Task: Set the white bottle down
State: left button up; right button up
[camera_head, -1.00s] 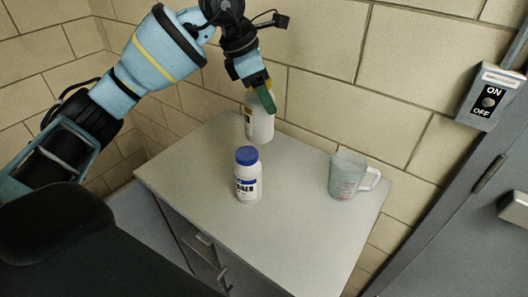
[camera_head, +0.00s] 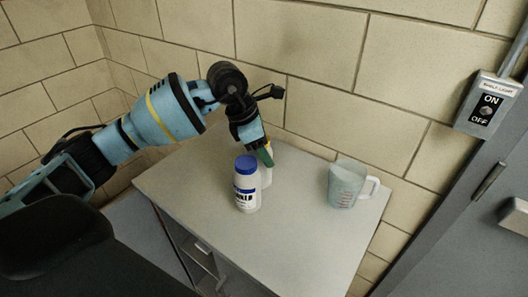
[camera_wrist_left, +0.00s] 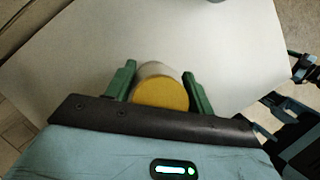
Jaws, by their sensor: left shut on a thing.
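My left gripper (camera_head: 265,154) is shut on a white bottle (camera_head: 267,172) with a yellow cap, low over the back part of the table. In the left wrist view the yellow cap (camera_wrist_left: 161,94) sits between the two green fingers (camera_wrist_left: 160,84), with the white body beyond it. The held bottle looks roughly upright. Its lower part is mostly hidden behind another white bottle with a blue cap (camera_head: 247,184), so I cannot tell whether its base touches the table. My right gripper is not in view.
The blue-capped bottle stands on the light grey table (camera_head: 300,240), just in front of the held one. A clear measuring cup (camera_head: 345,184) stands to the right. A block wall (camera_head: 320,60) rises behind. The table's front and middle right are clear.

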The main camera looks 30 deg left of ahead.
pick_arm(q)
jog(key=shift+f, duration=0.65)
jog(key=shift+f, duration=0.2)
jog(key=o, duration=1)
jog(key=shift+o, duration=0.2)
